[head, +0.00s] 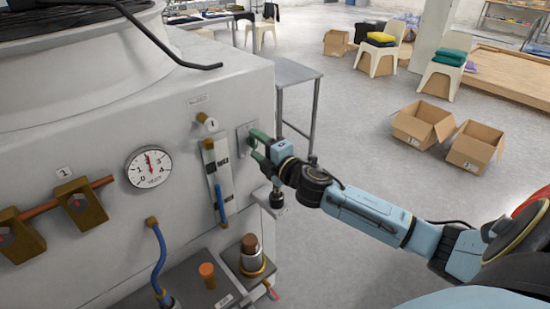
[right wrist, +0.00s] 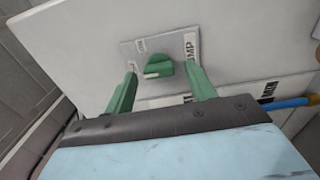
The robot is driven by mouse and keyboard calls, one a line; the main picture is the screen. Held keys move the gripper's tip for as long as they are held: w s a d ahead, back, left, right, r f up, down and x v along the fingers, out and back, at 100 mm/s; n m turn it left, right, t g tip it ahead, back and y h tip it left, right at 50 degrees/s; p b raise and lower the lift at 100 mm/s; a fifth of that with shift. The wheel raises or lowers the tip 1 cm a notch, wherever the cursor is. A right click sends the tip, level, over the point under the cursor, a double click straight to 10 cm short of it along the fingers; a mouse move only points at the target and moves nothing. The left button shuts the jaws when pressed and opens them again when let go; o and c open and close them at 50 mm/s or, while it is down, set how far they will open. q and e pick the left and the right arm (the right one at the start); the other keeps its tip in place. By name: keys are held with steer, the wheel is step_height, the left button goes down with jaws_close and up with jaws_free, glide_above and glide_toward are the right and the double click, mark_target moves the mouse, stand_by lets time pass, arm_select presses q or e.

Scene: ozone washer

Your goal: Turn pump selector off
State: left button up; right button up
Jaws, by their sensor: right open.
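The pump selector is a green knob (right wrist: 160,68) with a pale pointer mark, on a grey plate (right wrist: 133,48) with a partly visible "PUMP" label. In the head view the plate (head: 241,131) is on the right part of the washer's front panel, and the knob is mostly hidden by my gripper. My right gripper (head: 254,147) is at the plate. In the right wrist view its green fingers (right wrist: 162,82) are open, one on each side of the knob, with gaps showing; I cannot tell whether the tips touch the plate. My left gripper is not in view.
The washer panel (head: 110,125) carries a round gauge (head: 148,167), a flow tube (head: 220,175) with a blue hose, and brass valves (head: 80,204) at left. A metal side table (head: 294,72) stands behind the panel's edge. Open cardboard boxes (head: 424,125) lie on the floor at right.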

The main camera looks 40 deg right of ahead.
steer(key=s+d+b, duration=0.1)
steer(key=s, duration=1.1)
steer(key=shift+s+b, duration=0.3)
steer(key=shift+b, duration=0.05)
